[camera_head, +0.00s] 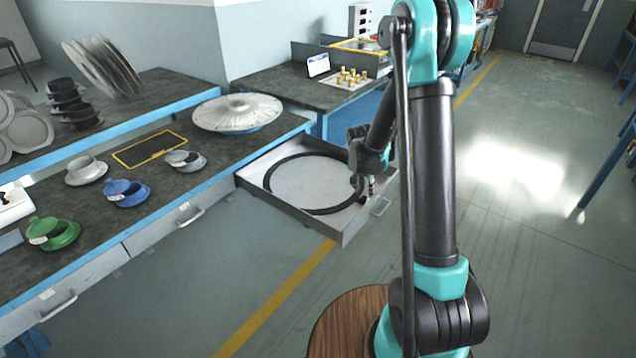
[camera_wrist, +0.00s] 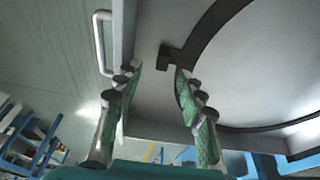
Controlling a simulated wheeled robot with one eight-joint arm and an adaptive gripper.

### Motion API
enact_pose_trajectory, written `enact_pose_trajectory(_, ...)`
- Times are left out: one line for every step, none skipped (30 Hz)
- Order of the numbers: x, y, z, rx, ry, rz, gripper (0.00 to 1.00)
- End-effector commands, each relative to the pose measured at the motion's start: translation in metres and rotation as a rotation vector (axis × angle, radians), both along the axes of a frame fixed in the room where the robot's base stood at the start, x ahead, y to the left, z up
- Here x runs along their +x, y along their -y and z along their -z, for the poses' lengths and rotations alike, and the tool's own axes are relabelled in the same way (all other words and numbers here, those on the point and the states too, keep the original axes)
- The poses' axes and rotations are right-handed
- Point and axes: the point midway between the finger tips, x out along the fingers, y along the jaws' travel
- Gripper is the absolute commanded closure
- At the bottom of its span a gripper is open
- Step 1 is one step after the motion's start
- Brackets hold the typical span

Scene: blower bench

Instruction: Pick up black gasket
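The black gasket (camera_head: 318,211) is a thin, large ring lying flat in the pulled-out grey drawer (camera_head: 256,194). In the wrist view the ring (camera_wrist: 209,31) has a small square tab on its outer edge. My gripper (camera_head: 364,187) is over the right side of the drawer, at the ring's right edge. In the wrist view my gripper (camera_wrist: 157,74) is open, its two green-padded fingers apart. The tab shows just beyond the fingertips, nearer the right one. I cannot tell whether a finger touches it.
The drawer's walls and front handle (camera_wrist: 103,42) are close to my gripper. The bench above holds a pale round disc (camera_head: 237,112), and blue (camera_head: 126,193), green (camera_head: 53,233) and grey flanged parts. Open floor lies to the right.

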Motion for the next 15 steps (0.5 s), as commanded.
enact_pose_trajectory(0.002, 0.000, 0.006, 0.000, 0.000, 0.000, 0.61)
enact_pose_trajectory(0.003, 0.000, 0.009, 0.000, 0.000, 0.000, 0.61)
enact_pose_trajectory(0.005, 0.000, 0.014, 0.000, 0.000, 0.000, 0.61)
enact_pose_trajectory(0.006, 0.000, 0.018, 0.000, 0.000, 0.000, 0.61)
enact_pose_trajectory(0.007, 0.000, 0.022, 0.000, 0.000, 0.000, 0.61)
enact_pose_trajectory(0.008, 0.000, 0.027, 0.000, 0.000, 0.000, 0.61)
enact_pose_trajectory(0.009, 0.001, 0.030, 0.000, 0.000, 0.001, 0.61)
enact_pose_trajectory(0.010, 0.002, 0.033, 0.000, 0.000, 0.001, 0.61)
enact_pose_trajectory(0.010, 0.002, 0.037, 0.000, 0.000, 0.001, 0.61)
enact_pose_trajectory(0.011, 0.003, 0.039, 0.000, 0.000, 0.001, 0.61)
enact_pose_trajectory(0.011, 0.003, 0.041, 0.000, 0.000, 0.001, 0.61)
enact_pose_trajectory(0.012, 0.003, 0.043, 0.000, 0.000, 0.001, 0.61)
enact_pose_trajectory(0.012, 0.003, 0.044, 0.000, 0.000, 0.001, 0.61)
enact_pose_trajectory(0.012, 0.004, 0.045, 0.000, 0.000, 0.001, 0.61)
enact_pose_trajectory(0.012, 0.004, 0.045, 0.000, 0.000, 0.001, 0.61)
